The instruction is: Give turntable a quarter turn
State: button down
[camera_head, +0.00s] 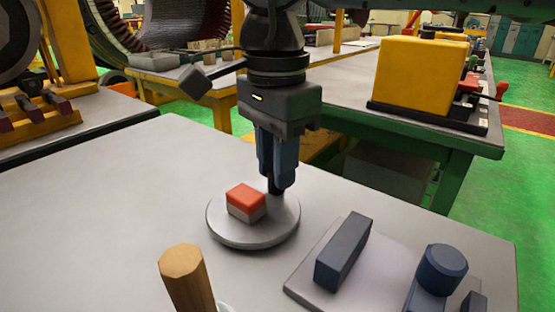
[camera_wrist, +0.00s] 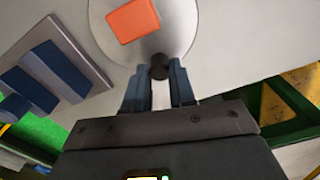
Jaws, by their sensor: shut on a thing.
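The turntable (camera_head: 226,234) is a round grey disc on the light table. A block with an orange-red top and grey base (camera_head: 246,203) sits on it, left of its middle. A dark knob (camera_head: 274,184) stands near the disc's far right rim. My gripper (camera_head: 277,182) points down over that rim, its blue fingers shut on the knob. In the wrist view, my gripper (camera_wrist: 160,82) has its fingers on either side of the dark round knob (camera_wrist: 159,66) at the rim of the turntable (camera_wrist: 178,30). The orange block (camera_wrist: 132,20) lies beyond the knob.
A grey plate (camera_head: 310,278) with a dark blue bar (camera_head: 343,251) and a blue cylinder part (camera_head: 442,270) lies right of the turntable. A wooden handle (camera_head: 187,279) stands in front. The table's left part is clear. A yellow box (camera_head: 421,75) stands on the bench behind.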

dwell(0.3)
jog(key=c, duration=0.9)
grip_release()
jog(key=shift+c, duration=0.2)
notch_tip(320, 180, up, 8)
jog(key=shift+f+p, duration=0.1)
jog(key=shift+p, duration=0.55)
